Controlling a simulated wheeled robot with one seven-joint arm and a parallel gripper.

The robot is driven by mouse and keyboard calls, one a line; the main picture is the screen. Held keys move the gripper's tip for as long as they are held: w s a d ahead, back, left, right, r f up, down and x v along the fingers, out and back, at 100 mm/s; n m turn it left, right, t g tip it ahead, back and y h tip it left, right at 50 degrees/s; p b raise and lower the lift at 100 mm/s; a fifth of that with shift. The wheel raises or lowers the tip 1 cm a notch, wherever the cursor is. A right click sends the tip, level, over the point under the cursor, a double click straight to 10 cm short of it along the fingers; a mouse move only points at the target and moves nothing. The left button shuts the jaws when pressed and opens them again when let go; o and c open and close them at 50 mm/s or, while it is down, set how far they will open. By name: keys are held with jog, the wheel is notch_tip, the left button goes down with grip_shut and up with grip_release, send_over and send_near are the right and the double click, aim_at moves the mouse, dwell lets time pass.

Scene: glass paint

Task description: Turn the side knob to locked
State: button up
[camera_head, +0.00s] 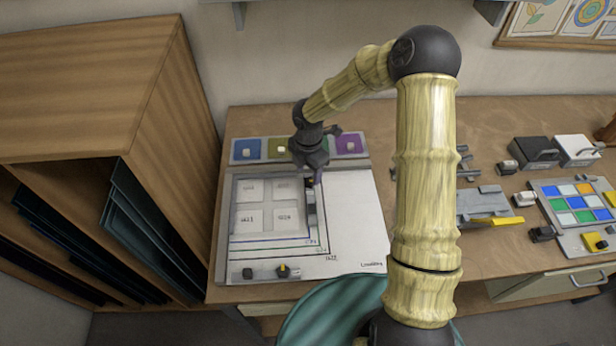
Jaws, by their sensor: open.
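My gripper (314,181) is open, pointing down over the upper right of the white drawing board (355,235), close to a dark slider-like piece (310,205). Whether it touches that piece is hard to tell. A dark knob with a yellow pointer (283,271) sits at the board's front edge, and a plain dark knob (248,273) is to its left. Both are well in front of my gripper. Which knob is the side knob, and any locked mark, are too small to tell.
A row of coloured tiles (248,149) lies behind the board, partly hidden by my arm. A wooden shelf unit (100,95) stands left of the table. To the right are a grey fixture with a yellow handle (492,221), dark and white boxes and a coloured tile grid (575,203).

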aim_at(308, 182)
jog(key=shift+f, duration=2)
jog(key=c, duration=1)
jog(key=shift+o, duration=0.2)
